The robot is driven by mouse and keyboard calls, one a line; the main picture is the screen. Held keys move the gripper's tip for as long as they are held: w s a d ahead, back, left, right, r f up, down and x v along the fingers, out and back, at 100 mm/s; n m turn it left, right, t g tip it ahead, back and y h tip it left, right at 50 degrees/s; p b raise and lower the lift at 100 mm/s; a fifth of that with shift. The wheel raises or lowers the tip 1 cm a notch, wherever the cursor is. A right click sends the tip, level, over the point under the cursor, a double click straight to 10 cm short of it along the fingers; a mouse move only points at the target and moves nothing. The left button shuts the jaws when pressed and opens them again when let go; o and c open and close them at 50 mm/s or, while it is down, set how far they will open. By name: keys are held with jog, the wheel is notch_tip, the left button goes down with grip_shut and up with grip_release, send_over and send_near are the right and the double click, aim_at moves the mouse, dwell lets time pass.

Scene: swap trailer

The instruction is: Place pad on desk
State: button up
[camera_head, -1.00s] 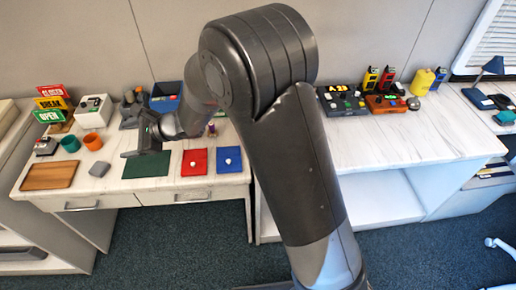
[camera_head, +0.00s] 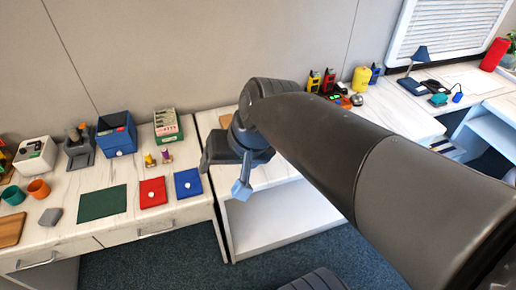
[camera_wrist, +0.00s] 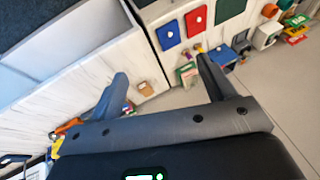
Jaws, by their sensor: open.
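Three flat pads lie on the pale marbled left desk (camera_head: 60,205). I cannot tell which one the task means. They are a dark green pad (camera_head: 102,203), a red pad (camera_head: 152,192) and a blue pad (camera_head: 188,183), the last two each with a white knob. My gripper (camera_head: 236,178) is right of the blue pad, near the front of the neighbouring desk. In the wrist view my gripper (camera_wrist: 161,70) has its fingers apart with nothing between them. The blue pad (camera_wrist: 168,35), red pad (camera_wrist: 196,20) and green pad (camera_wrist: 230,10) lie beyond the fingers.
Cups, a white box (camera_head: 36,155), a blue bin (camera_head: 116,136) and a green-white box (camera_head: 168,126) stand on the left desk. A yellow canister (camera_head: 361,79) and a blue lamp (camera_head: 413,70) stand to the right. An open white shelf (camera_head: 275,215) is below my gripper.

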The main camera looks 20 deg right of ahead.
jog(key=s+d+n+t+h, duration=0.1)
jog(key=s+d+h, duration=0.2)
jog(key=d, duration=0.4)
jog(key=shift+s+d+r, duration=0.15)
jog(key=shift+s+r, duration=0.1)
jog(key=shift+s, duration=0.2)
